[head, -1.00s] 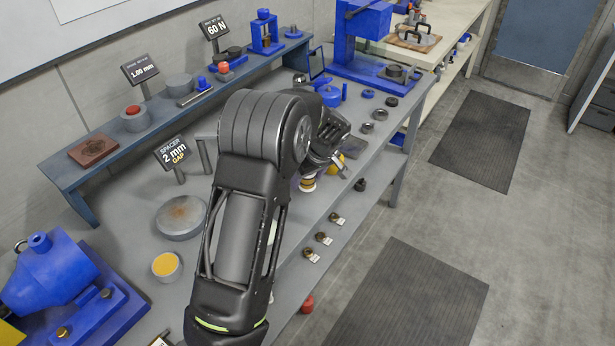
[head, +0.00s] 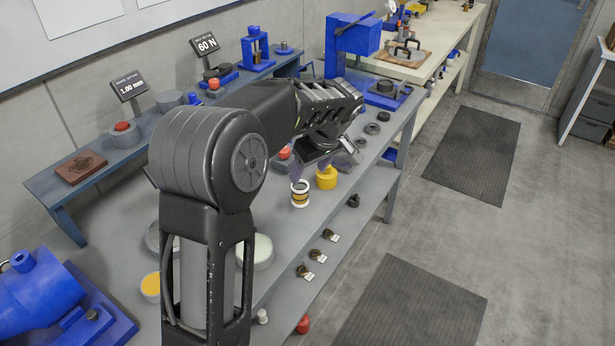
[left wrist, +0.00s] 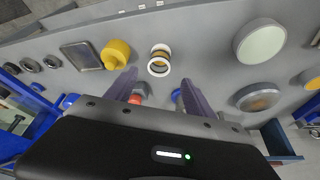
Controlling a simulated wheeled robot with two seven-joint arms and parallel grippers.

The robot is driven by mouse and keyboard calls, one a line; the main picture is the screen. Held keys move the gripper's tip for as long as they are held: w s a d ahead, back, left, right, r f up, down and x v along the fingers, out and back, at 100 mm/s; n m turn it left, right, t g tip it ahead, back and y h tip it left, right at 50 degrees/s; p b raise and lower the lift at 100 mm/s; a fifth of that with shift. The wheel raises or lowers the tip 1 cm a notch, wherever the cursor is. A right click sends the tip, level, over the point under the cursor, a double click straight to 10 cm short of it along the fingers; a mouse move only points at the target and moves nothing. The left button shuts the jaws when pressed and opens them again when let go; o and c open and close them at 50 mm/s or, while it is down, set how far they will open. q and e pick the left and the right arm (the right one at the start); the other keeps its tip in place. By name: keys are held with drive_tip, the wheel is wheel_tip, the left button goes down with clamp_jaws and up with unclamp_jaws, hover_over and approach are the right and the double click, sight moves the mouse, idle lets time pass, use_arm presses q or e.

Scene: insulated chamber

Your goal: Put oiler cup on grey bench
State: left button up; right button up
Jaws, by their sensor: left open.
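The grey bench (head: 290,262) runs diagonally through the head view, with a lower shelf along its front. A small round piece with white, dark and amber bands (head: 300,194) stands near its front edge; a yellow cup-like piece (head: 326,178) stands just beyond. I cannot tell for certain which is the oiler cup. In the left wrist view the banded piece (left wrist: 159,61) lies just ahead of the gap between my fingers, and the yellow piece (left wrist: 116,54) is to its left. My left gripper (left wrist: 158,76) is open and empty, its purple fingers apart. My right gripper is out of view.
A raised blue-grey shelf (head: 62,196) with signs stands along the wall. A blue press (head: 352,38) stands at the bench's far end. A pale round disc (left wrist: 261,43) lies right of the banded piece. Dark rings (head: 372,129) lie farther along.

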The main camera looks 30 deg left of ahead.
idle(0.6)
use_arm(q)
drive_tip(key=w+d+f+m+t+h, duration=0.2)
drive_tip(key=w+d+f+m, duration=0.2)
drive_tip(key=d+f+m, duration=0.15)
drive_tip(key=s+d+f+m+h, duration=0.2)
drive_tip(key=s+d+f+m, duration=0.1)
drive_tip(key=d+f, duration=0.5)
drive_tip(key=s+d+f+m+h, duration=0.2)
drive_tip(key=s+d+f+m, duration=0.1)
drive_tip(key=d+f, duration=0.55)
drive_tip(key=s+d+f+g, duration=0.1)
drive_tip(key=s+d+f, duration=0.2)
drive_tip(key=s, duration=0.5)
drive_tip(key=s+d+f+g+h, duration=0.1)
drive_tip(key=s+d+f, duration=0.2)
drive_tip(key=s, duration=0.6)
drive_tip(key=s+d+f+g+h, duration=0.1)
drive_tip(key=s+d+f, duration=0.2)
drive_tip(key=s+f, duration=0.4)
drive_tip(key=shift+s+d, duration=0.25)
drive_tip(key=shift+s, duration=0.45)
drive_tip(key=shift+m, duration=0.25)
drive_tip(key=shift+c, duration=0.5)
